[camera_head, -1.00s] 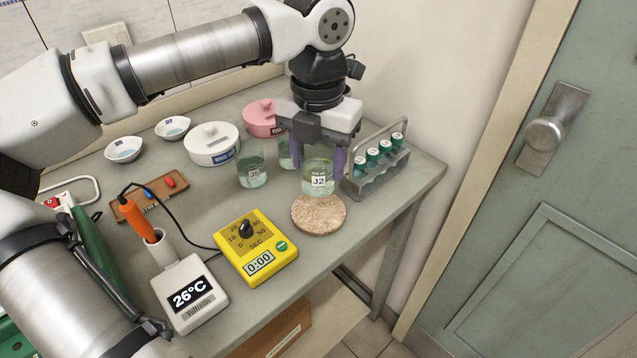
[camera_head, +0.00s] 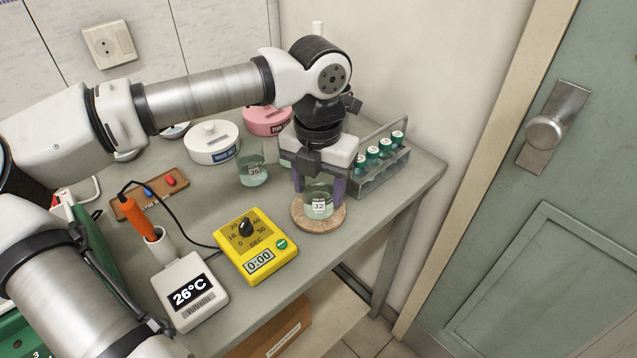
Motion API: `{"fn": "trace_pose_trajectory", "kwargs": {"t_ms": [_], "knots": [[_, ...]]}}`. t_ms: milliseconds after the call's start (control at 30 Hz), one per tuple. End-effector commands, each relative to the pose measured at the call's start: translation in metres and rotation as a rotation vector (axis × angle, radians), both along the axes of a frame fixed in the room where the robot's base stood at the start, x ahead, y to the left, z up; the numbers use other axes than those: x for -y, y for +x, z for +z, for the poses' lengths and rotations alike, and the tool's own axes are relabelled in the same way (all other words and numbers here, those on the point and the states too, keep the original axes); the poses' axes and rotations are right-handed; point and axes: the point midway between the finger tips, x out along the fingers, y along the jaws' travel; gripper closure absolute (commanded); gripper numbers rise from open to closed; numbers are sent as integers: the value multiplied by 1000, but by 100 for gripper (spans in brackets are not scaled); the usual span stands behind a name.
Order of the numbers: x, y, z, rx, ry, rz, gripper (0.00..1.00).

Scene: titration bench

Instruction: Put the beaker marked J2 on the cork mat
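The glass beaker marked J2 (camera_head: 319,205), with pale green liquid, is upright over the middle of the round cork mat (camera_head: 336,223). Its base appears to be on or just above the cork; I cannot tell which. My gripper (camera_head: 319,188) points down around the beaker, with one purple finger on each side of it. The fingers look shut on its walls. The cork's rim shows around the beaker's base.
A beaker marked J5 (camera_head: 252,168) stands to the left. A rack of green-capped vials (camera_head: 381,168) is close on the right. Behind are a white lidded pot (camera_head: 212,146) and a pink one (camera_head: 266,120). A yellow timer (camera_head: 256,247) and a thermometer unit (camera_head: 189,292) stand in front.

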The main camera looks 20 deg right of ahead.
Motion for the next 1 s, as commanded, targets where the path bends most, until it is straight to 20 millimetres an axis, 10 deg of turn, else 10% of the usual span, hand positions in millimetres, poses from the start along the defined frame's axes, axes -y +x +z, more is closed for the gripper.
{"fn": "trace_pose_trajectory", "kwargs": {"t_ms": [533,1000], "knots": [[0,0,7,1,0,1,26],[0,0,101,1,0,1,26]]}}
